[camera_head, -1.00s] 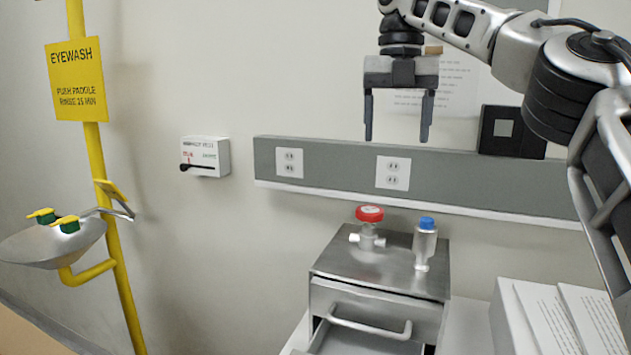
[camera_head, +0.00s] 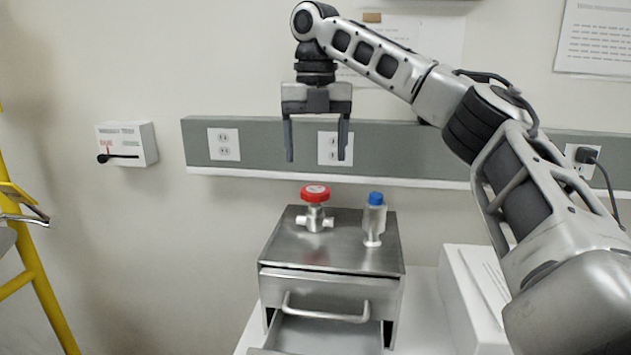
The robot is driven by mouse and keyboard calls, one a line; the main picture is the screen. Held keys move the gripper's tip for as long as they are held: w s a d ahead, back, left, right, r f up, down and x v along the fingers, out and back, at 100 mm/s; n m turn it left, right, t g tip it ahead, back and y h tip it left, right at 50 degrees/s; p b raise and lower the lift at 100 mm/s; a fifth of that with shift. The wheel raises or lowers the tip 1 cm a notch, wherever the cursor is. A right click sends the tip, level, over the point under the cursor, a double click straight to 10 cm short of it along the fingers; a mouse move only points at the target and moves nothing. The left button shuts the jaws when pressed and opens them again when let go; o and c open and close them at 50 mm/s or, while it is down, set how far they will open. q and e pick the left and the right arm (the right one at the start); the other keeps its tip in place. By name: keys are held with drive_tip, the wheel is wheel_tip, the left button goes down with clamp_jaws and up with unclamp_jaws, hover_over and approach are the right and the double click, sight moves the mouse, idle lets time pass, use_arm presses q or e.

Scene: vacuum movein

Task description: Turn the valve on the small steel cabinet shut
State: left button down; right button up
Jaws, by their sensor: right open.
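The valve (camera_head: 315,194) has a red round handle on a pale metal body and stands upright on top of the small steel cabinet (camera_head: 340,244), toward its back left. The cabinet's drawer (camera_head: 325,332) is pulled out at the front. My right gripper (camera_head: 317,150) is open and empty, its two fingers pointing down. It hangs above the red handle, apart from it. My left gripper is not in view.
A clear bottle with a blue cap (camera_head: 374,220) stands on the cabinet just right of the valve. A grey outlet rail (camera_head: 270,145) runs along the wall behind. A white box (camera_head: 470,295) stands at right. A yellow eyewash post (camera_head: 35,275) is at far left.

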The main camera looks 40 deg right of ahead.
sight(315, 189)
wheel_tip(315, 189, down, 7)
drive_tip(key=shift+r, duration=0.15)
idle(0.4)
drive_tip(key=c, duration=1)
